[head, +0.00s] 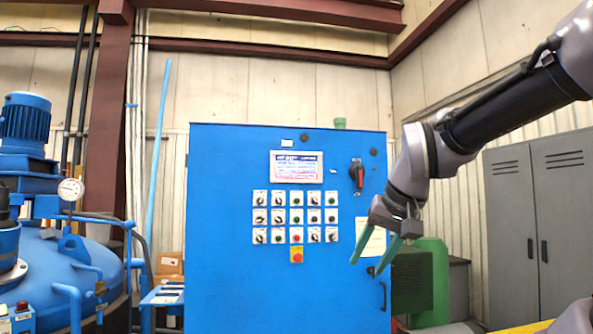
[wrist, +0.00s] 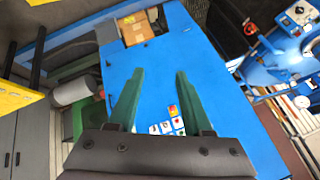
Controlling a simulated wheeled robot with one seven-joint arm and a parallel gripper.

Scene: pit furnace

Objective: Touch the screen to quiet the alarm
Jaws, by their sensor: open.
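A screen (head: 297,167) with a blue header and lines of text sits near the top of the front of a tall blue control cabinet (head: 220,230). Its text is too small to read. My gripper (head: 371,262) is open and empty, with green fingers pointing down, to the right of and below the screen. It appears in front of the cabinet's right side, apart from the screen. In the wrist view my open gripper (wrist: 158,75) frames the cabinet's blue surface (wrist: 165,55), with several buttons low between the fingers. The screen is not seen there.
Rows of knobs and buttons (head: 295,216) lie below the screen, with a red button on yellow (head: 296,256) under them. A red-and-black rotary switch (head: 357,175) is right of the screen. Blue furnace equipment (head: 60,270) stands left; grey lockers (head: 540,210) stand right.

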